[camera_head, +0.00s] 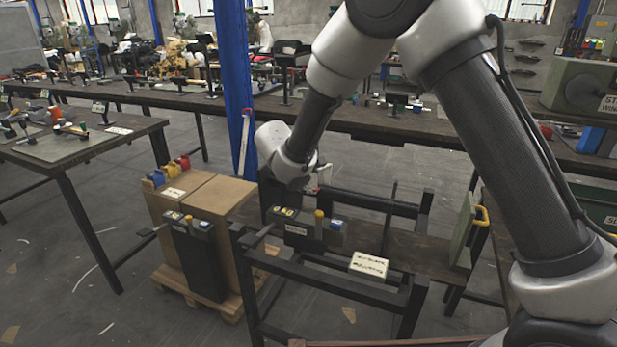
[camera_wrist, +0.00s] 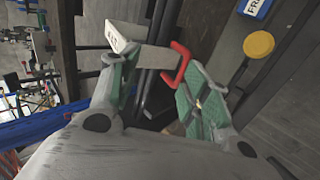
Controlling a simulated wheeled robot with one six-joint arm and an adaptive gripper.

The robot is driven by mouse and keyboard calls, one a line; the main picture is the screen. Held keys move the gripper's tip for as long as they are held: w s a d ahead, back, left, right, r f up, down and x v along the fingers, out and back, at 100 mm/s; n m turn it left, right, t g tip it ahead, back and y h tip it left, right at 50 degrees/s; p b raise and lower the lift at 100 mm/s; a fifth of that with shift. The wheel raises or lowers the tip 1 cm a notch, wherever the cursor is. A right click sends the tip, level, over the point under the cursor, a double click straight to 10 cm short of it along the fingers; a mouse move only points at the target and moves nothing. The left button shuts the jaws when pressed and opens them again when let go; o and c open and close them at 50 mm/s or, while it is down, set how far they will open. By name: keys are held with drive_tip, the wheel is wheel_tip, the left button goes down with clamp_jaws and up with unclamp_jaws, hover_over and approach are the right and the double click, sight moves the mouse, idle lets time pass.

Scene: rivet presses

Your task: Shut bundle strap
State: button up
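In the wrist view my gripper (camera_wrist: 158,62) is open, with its two green-padded fingers apart and nothing clamped between them. A red U-shaped handle (camera_wrist: 180,66) is beside the tip of the right finger; I cannot tell whether they touch. A white lettered plate (camera_wrist: 120,38) is by the left finger's tip. Dark bars (camera_wrist: 156,92) run between and beyond the fingers. No strap can be made out clearly. In the head view my wrist is over the left end of a dark rack (camera_head: 400,297), where a small bit of red shows; my fingers are mostly hidden there.
Cartons (camera_head: 213,197) on a pallet and a blue post (camera_head: 236,80) are close left.

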drive_tip(key=shift+w+d, duration=0.15)
drive_tip(key=shift+d, duration=0.15)
drive_tip(key=s+a+f, duration=0.2)
drive_tip(key=s+a, duration=0.2)
drive_tip(key=s, duration=0.4)
idle(0.5)
drive_tip(key=shift+s, duration=0.1)
drive_tip(key=v, duration=1.1)
drive_tip(key=shift+s+r, duration=0.25)
